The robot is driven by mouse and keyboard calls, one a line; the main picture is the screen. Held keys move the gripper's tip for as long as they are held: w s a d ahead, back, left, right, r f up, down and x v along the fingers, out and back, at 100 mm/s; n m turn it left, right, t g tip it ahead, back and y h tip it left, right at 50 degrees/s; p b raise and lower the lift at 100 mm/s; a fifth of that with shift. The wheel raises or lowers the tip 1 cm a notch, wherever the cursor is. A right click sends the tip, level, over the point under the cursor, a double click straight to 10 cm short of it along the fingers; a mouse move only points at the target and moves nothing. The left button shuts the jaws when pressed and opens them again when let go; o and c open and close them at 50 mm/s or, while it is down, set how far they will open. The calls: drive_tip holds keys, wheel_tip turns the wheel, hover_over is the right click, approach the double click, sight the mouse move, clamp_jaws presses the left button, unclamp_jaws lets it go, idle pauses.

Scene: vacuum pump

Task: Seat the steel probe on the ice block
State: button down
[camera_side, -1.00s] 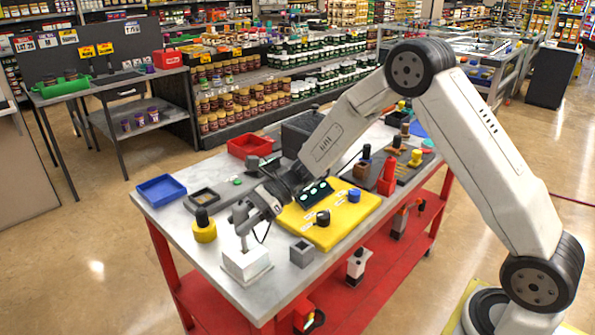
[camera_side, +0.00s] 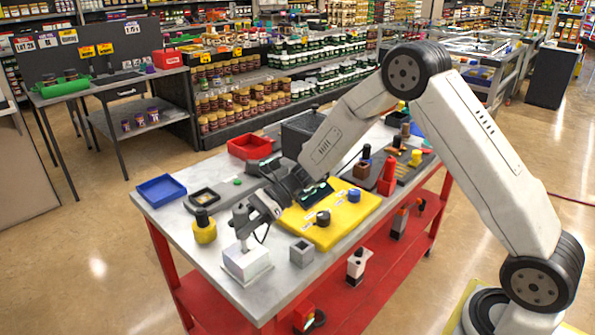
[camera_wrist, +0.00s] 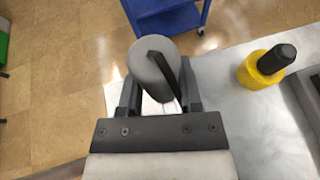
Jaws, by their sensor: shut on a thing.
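The white ice block (camera_side: 247,262) sits on a pale base at the front left corner of the table in the side view. The steel probe (camera_side: 241,222), a grey cylinder with a thinner lower part, stands roughly upright over the block. In the wrist view its round grey top (camera_wrist: 152,62) lies between the two dark fingers. My gripper (camera_side: 250,212) is shut on the probe from the right. The probe's lower end looks to be at the block's top, but I cannot tell whether it is fully seated. The wrist view hides most of the block.
A yellow and black knob piece (camera_side: 204,228) stands left of the block; it also shows in the wrist view (camera_wrist: 266,66). A small grey square socket (camera_side: 301,252) stands to the right. A yellow mat (camera_side: 335,222) lies beneath my wrist. A blue tray (camera_side: 162,189) is at the far left.

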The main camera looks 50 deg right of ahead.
sight(240, 209)
drive_tip(key=shift+f, duration=2.05)
idle(1.9)
drive_tip(key=shift+c, duration=1)
unclamp_jaws()
drive_tip(key=shift+r, duration=0.1)
drive_tip(key=shift+r, duration=4.4)
